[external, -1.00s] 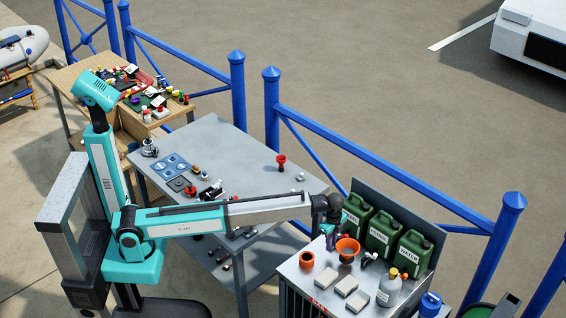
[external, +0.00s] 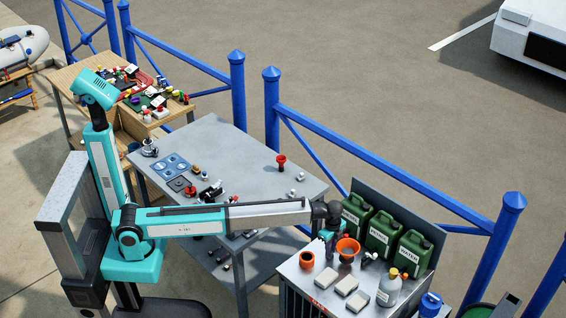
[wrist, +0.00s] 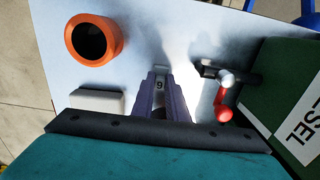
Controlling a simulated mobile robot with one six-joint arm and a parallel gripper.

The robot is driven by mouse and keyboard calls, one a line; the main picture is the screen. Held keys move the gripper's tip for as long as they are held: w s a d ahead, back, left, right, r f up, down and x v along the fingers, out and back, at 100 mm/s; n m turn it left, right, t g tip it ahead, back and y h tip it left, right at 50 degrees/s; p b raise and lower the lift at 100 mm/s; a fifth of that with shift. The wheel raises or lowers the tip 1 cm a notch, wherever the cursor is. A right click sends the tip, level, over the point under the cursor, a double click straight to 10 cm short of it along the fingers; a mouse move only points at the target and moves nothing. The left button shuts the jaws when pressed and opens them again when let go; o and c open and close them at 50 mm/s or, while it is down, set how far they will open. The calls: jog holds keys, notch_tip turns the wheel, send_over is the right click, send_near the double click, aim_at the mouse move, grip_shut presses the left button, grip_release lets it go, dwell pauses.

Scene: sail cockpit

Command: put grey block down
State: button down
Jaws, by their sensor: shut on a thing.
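My gripper (wrist: 163,78) points down over the light top of the cabinet (wrist: 140,25), its two purple-grey fingers close together. It is shut on a small grey block (wrist: 160,84) marked with a dark character like a 6. Only part of this block shows between the fingers, and I cannot tell whether it touches the surface. In the external view my gripper (external: 328,237) is at the cabinet's back left, just left of the orange funnel-like bowl (external: 347,246); the held block is not clear there.
An orange cup (wrist: 92,40) and a pale block (wrist: 98,100) lie left of my gripper in the wrist view. A black, grey and red item (wrist: 226,100) and a green can (wrist: 285,80) are on the right. Several pale blocks (external: 346,285) lie towards the cabinet's front.

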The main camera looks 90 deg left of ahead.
jog(key=c, duration=1.7)
grip_release()
jog(key=shift+c, duration=0.2)
jog(key=shift+r, duration=0.2)
notch_tip(320, 180, up, 12)
jog(key=b, duration=0.2)
jog(key=shift+b, duration=0.4)
jog(key=shift+f, duration=0.1)
